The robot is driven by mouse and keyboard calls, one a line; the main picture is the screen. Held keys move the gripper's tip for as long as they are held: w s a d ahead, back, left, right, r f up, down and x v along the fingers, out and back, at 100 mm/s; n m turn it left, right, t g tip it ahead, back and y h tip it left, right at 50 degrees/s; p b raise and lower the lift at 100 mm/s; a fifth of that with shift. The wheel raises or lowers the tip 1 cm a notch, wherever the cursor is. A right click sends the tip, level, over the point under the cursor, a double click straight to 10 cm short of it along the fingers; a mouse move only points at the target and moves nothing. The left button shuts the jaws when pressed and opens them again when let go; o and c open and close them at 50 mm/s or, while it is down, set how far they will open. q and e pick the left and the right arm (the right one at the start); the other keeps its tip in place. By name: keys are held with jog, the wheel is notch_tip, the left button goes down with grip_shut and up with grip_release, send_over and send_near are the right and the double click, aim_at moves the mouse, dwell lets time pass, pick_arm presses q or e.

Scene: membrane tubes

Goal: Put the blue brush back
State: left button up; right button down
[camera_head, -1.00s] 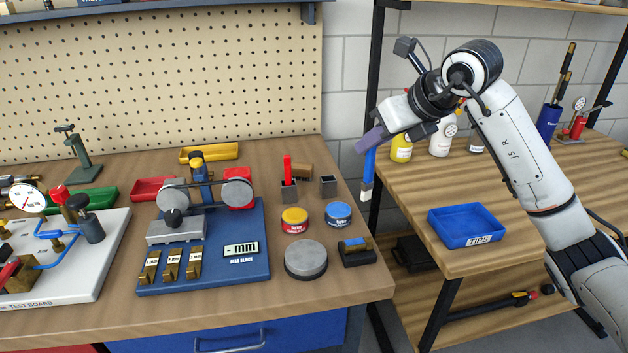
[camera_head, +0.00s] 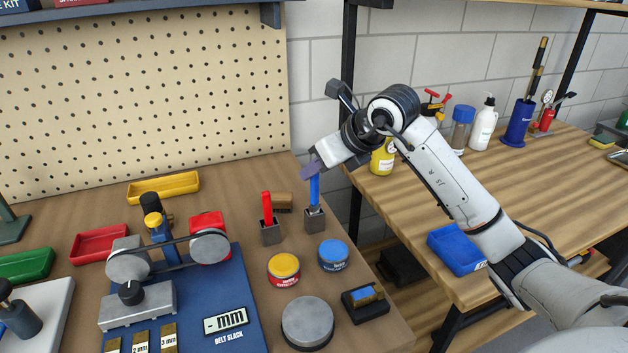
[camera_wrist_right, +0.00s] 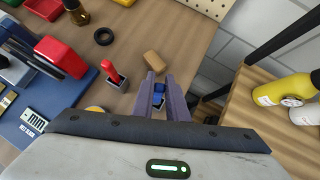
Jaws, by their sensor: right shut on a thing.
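The blue brush (camera_head: 314,190) is upright in my right gripper (camera_head: 311,172), whose fingers are shut on the top of its handle. Its lower end is hidden in the small grey square holder (camera_head: 315,221) on the bench; I cannot tell whether it rests on the bottom. In the right wrist view the brush (camera_wrist_right: 158,92) shows between the purple fingers (camera_wrist_right: 160,86). The red brush (camera_head: 267,207) stands in a matching grey holder (camera_head: 270,234) to the left. My left gripper is not in view.
A brown block (camera_head: 283,201) lies behind the holders. A yellow tin (camera_head: 284,269), a blue tin (camera_head: 333,255) and a grey disc (camera_head: 307,323) are in front. The bench's right edge is close, with a gap before the side table (camera_head: 400,240).

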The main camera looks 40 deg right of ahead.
aim_at(318, 178)
notch_tip(318, 178, down, 2)
jog(key=shift+f, duration=0.6)
jog(key=c, duration=1.7)
grip_release()
jog(key=shift+r, duration=0.1)
jog(key=shift+c, duration=0.2)
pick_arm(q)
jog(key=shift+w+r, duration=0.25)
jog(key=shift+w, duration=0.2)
pick_arm(e)
jog(key=shift+r, duration=0.1)
jog(key=shift+r, duration=0.2)
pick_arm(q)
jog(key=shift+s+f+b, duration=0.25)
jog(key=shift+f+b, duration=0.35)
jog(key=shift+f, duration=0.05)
pick_arm(e)
jog(key=v, duration=1.1)
jog(key=shift+s+r, duration=0.2)
jog(key=shift+s, duration=0.2)
